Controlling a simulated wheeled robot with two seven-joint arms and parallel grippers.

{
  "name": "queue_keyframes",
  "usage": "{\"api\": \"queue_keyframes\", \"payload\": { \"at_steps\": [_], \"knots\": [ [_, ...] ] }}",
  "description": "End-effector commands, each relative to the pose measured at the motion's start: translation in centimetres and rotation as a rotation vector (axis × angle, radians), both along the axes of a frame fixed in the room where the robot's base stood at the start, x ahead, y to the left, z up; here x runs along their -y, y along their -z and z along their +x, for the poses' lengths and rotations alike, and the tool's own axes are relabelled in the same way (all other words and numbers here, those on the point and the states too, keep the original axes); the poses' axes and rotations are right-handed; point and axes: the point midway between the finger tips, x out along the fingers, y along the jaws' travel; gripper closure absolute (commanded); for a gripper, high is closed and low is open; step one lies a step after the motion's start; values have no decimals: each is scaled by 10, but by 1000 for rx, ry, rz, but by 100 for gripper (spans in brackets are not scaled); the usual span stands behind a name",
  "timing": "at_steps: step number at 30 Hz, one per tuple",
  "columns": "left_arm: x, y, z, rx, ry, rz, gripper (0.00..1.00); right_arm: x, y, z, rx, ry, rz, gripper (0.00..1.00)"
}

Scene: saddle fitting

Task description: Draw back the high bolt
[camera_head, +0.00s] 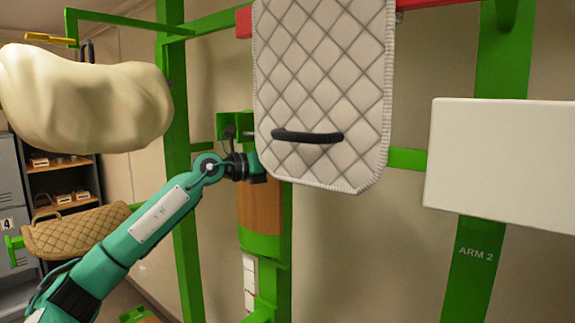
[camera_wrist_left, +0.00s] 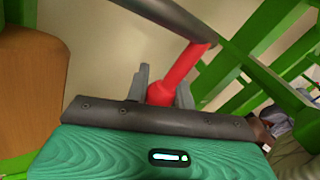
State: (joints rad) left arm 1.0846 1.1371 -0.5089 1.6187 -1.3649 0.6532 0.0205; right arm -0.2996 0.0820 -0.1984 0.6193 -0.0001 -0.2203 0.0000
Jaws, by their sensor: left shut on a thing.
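The high bolt shows in the left wrist view as a dark grey bar (camera_wrist_left: 172,17) with a red handle (camera_wrist_left: 180,72) standing out from it. My left gripper (camera_wrist_left: 162,90) is shut on the red handle, its grey fingers on either side of it. In the head view my left gripper (camera_head: 257,166) reaches in beside the lower left edge of the white quilted pad (camera_head: 325,75). The pad hides its fingertips and the red handle there. A green bracket (camera_head: 229,124) with a short rod sits just above the gripper. My right gripper is not in view.
The quilted pad with a black curved strap (camera_head: 308,137) hangs close to my left gripper. A cream padded shape (camera_head: 85,100) is above my left arm, and a tan quilted one (camera_head: 75,232) is at lower left. A white panel (camera_head: 500,160) stands at right among green posts.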

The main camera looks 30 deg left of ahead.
Motion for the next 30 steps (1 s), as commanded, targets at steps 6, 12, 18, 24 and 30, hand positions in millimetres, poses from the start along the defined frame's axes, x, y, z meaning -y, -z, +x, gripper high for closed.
{"api": "queue_keyframes", "payload": {
  "at_steps": [6,12,18,24,30],
  "knots": [
    [-1,1,0,-1,-3,0,55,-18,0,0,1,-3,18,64],
    [-1,1,0,-1,-3,0,55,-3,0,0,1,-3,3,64],
    [-6,3,-6,0,-4,0,55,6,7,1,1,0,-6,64],
    [-23,7,-33,-1,-7,2,55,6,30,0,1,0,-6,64],
    [-45,8,-69,-1,-7,2,55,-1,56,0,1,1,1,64]
  ]
}}
